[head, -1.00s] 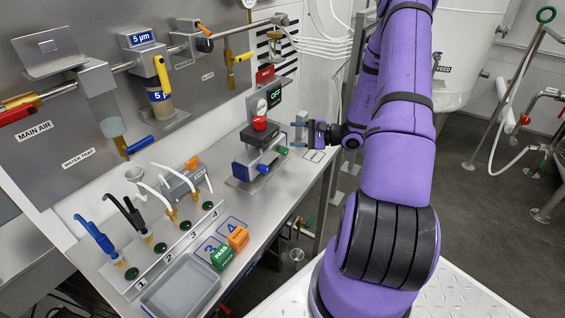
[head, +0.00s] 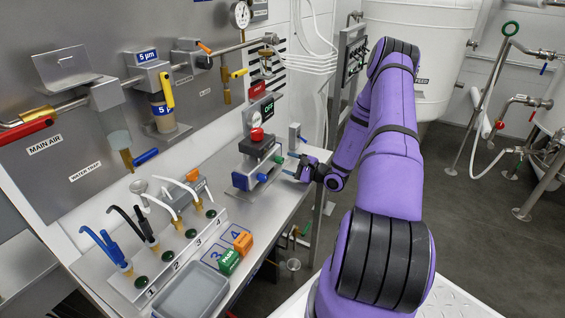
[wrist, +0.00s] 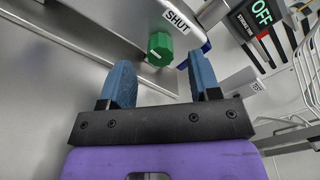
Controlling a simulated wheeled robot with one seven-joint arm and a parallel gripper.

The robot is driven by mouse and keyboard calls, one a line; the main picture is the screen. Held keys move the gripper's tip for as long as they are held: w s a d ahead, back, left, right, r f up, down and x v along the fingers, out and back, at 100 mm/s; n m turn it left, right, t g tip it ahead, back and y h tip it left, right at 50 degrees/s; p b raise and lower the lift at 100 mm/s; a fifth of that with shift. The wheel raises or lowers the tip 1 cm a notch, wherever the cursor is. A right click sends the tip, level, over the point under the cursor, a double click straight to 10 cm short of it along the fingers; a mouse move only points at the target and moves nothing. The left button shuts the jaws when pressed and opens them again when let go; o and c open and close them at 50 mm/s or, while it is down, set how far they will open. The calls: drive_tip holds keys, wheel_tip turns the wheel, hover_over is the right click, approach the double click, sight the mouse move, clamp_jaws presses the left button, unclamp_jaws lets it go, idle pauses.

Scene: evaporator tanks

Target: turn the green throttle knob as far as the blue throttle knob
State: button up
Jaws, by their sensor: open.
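The green throttle knob (head: 279,159) sticks out from the right side of a small valve block on the steel bench. The blue throttle knob (head: 262,178) is on the block's near side, lower and further left. My gripper (head: 291,166) is beside the block, its fingers pointing at the green knob. In the wrist view my open gripper (wrist: 162,62) has one blue finger on each side of the green knob (wrist: 159,47), which sits at about fingertip level and shows a pale mark. I see no clear contact. The blue knob cannot be made out in the wrist view.
In the wrist view a SHUT label (wrist: 177,20) is just beyond the green knob. A grey bracket (head: 294,135) stands at the bench's right end.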

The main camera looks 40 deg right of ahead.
sight(283, 161)
drive_tip(key=shift+x, duration=1.75)
drive_tip(key=c, duration=0.9)
drive_tip(key=m, duration=0.3)
drive_tip(key=shift+m, duration=0.3)
drive_tip(key=m, duration=0.3)
drive_tip(key=shift+m, duration=0.3)
drive_tip(key=m, duration=0.6)
drive_tip(key=shift+d+m, duration=0.15)
drive_tip(key=shift+m, duration=0.15)
